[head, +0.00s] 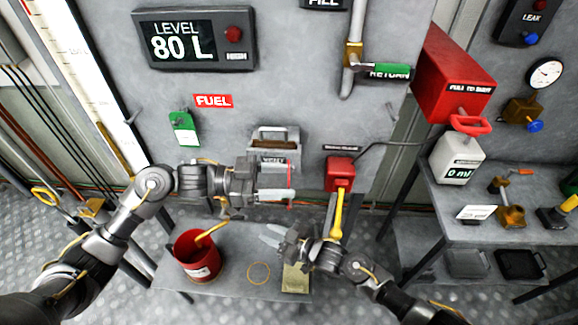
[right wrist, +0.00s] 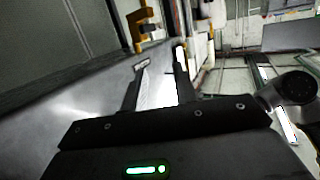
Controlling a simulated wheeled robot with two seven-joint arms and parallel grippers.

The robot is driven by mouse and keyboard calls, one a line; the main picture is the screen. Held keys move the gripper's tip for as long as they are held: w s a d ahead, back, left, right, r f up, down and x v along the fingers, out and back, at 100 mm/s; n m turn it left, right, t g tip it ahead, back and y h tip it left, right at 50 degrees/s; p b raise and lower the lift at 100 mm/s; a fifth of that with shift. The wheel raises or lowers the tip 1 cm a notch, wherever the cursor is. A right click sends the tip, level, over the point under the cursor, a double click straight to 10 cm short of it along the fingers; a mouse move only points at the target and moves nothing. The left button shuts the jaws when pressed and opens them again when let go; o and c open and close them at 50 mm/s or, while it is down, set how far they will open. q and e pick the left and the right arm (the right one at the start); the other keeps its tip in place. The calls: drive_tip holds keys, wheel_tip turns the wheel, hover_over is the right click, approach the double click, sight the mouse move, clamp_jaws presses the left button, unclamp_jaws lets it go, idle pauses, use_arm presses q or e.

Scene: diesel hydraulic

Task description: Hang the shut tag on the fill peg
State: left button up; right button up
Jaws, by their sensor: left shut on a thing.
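My left gripper (head: 277,181) is in front of the panel, below the grey holder. It is shut on a thin red piece (head: 291,186), seen nearly edge-on, which looks like the shut tag; its lettering cannot be read. The FILL label (head: 323,3) is cut off at the top edge. A bare peg (head: 393,109) juts out under the green RETURN handle, and another peg (head: 136,114) is at the left of the panel. I cannot tell which is the fill peg. My right gripper (head: 272,236) is low over the bench, open and empty; its spread fingers show in the right wrist view (right wrist: 158,80).
A green tag (head: 183,131) hangs left of the FUEL label (head: 212,101). A yellow-handled red box (head: 341,172) and grey holder (head: 276,134) jut from the panel.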

drive_tip(key=s+a+r+n+g+y, duration=0.2)
drive_tip(key=s+a+r+n+g, duration=0.3)
drive_tip(key=r, duration=0.3)
drive_tip(key=s+a+r+n+g+y, duration=0.1)
drive_tip(key=s+a+r+n+g, duration=0.2)
drive_tip(key=s+r+n+g, duration=0.35)
drive_tip(key=s+d+r+n+g+h, duration=0.4)
drive_tip(key=s+d+r+n+h, duration=0.5)
drive_tip(key=s+r+n+h, duration=0.1)
drive_tip(key=w+d+r+n+t+h, duration=0.1)
drive_tip(key=w+d+r+t+h, duration=0.15)
drive_tip(key=w+r+t, duration=0.5)
drive_tip(key=w+d+r+n+t+h, duration=0.2)
drive_tip(key=w+r+t+h, duration=0.2)
drive_tip(key=r+t, duration=0.5)
drive_tip(key=shift+t, duration=0.7)
drive_tip(key=x, duration=1.2)
drive_tip(key=shift+s+d+f, duration=0.1)
drive_tip(key=shift+d+f, duration=0.05)
drive_tip(key=shift+f, duration=0.35)
drive_tip(key=shift+c, duration=0.3)
